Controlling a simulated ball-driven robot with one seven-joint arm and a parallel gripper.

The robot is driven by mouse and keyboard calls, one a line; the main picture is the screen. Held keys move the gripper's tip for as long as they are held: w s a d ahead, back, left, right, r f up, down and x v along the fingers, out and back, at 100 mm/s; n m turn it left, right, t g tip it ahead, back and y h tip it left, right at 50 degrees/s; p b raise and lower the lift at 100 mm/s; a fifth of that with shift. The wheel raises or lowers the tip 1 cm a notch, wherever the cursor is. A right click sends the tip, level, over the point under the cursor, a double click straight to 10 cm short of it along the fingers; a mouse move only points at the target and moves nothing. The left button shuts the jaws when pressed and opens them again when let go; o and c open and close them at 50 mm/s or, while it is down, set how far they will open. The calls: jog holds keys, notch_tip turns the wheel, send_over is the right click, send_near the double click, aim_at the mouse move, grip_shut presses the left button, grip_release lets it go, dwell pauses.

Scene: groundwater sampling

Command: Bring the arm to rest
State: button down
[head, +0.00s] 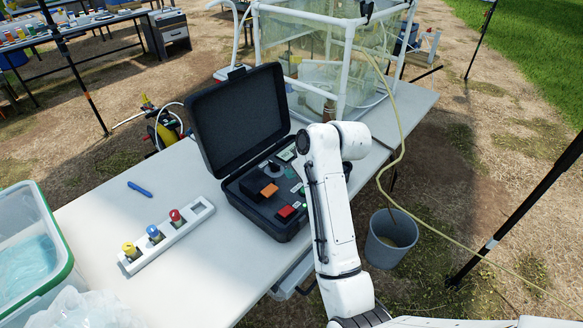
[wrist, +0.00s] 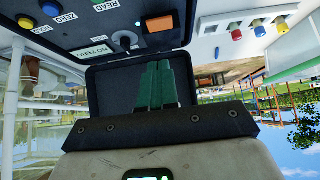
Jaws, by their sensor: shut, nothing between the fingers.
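My white arm (head: 335,215) rises from the bottom right, and its bent upper end is at the right side of an open black case (head: 240,118) on the table. In the head view my gripper is hidden behind the arm. In the wrist view, which is upside down, my gripper (wrist: 158,66) shows as two green fingers pressed together, empty. They point toward the case, whose open lid (wrist: 112,85) appears behind them. The fingers look apart from the case panel, though the gap is hard to judge.
A white rack (head: 168,240) with yellow, blue and red capped vials sits on the table (head: 105,215), with a blue pen (head: 139,188) behind it. A clear bin (head: 62,245) is at left. A framed tank (head: 300,60) stands behind. A grey bucket (head: 388,245) is on the ground at right.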

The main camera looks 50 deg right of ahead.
jog(key=shift+s+r, duration=0.15)
jog(key=s+a+f+g, duration=0.2)
jog(key=s+a+f, duration=0.3)
jog(key=s, duration=0.4)
jog(key=s+a+f+g, duration=0.2)
jog(key=s+a+f, duration=0.2)
jog(key=s, duration=0.6)
jog(key=s+a+f+m+g, duration=0.1)
jog(key=s+a+f, duration=0.4)
jog(key=s, duration=0.5)
jog(key=shift+a+f+g, duration=0.35)
jog(key=shift+f+g, duration=0.2)
jog(key=shift+g, duration=0.35)
